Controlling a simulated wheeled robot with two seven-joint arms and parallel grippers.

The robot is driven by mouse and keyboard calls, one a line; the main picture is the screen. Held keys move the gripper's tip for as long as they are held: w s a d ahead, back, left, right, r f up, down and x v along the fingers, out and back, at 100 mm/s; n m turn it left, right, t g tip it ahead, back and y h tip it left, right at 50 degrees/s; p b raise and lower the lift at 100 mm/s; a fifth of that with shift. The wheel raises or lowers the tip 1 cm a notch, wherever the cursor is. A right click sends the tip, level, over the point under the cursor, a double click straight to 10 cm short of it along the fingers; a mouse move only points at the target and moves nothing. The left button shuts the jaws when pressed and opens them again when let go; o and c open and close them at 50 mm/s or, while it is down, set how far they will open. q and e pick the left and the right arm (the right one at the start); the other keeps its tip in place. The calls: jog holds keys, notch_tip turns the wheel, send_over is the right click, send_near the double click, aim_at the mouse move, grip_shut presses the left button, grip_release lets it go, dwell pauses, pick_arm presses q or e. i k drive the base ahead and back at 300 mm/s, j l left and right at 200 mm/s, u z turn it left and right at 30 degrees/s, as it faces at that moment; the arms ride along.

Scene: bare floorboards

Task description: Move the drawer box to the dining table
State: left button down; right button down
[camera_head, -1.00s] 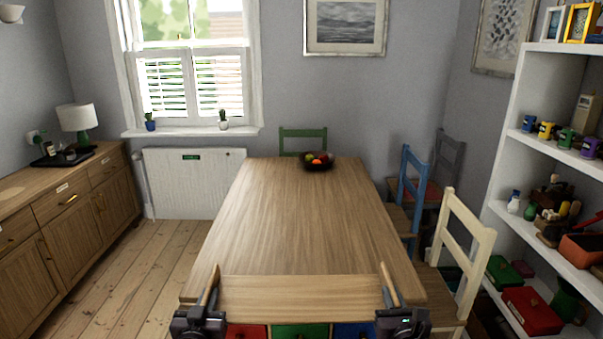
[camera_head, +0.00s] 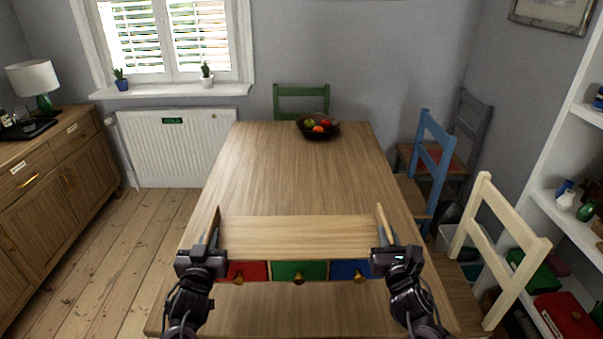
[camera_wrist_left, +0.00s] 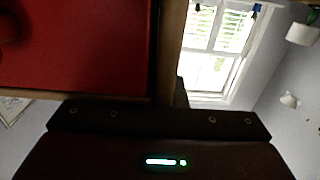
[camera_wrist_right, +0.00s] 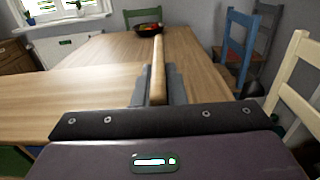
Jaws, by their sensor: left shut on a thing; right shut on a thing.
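The drawer box (camera_head: 300,235) is wooden with a red, a green and a blue drawer front, each with a round knob. It appears over the near part of the wooden dining table (camera_head: 290,170); I cannot tell whether it touches the tabletop. My left gripper (camera_head: 212,235) is shut on its left side panel, and my right gripper (camera_head: 384,238) on its right side panel. In the left wrist view a red drawer front (camera_wrist_left: 75,45) fills the upper left. In the right wrist view the panel edge (camera_wrist_right: 158,70) stands between my right fingers.
A fruit bowl (camera_head: 318,127) stands at the table's far end. A green chair (camera_head: 301,100) is behind it. Blue (camera_head: 428,165) and cream (camera_head: 495,250) chairs stand along the right side. A sideboard (camera_head: 55,185) is at left. The table's middle is clear.

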aim_at(302, 205)
jog(key=i, duration=1.2)
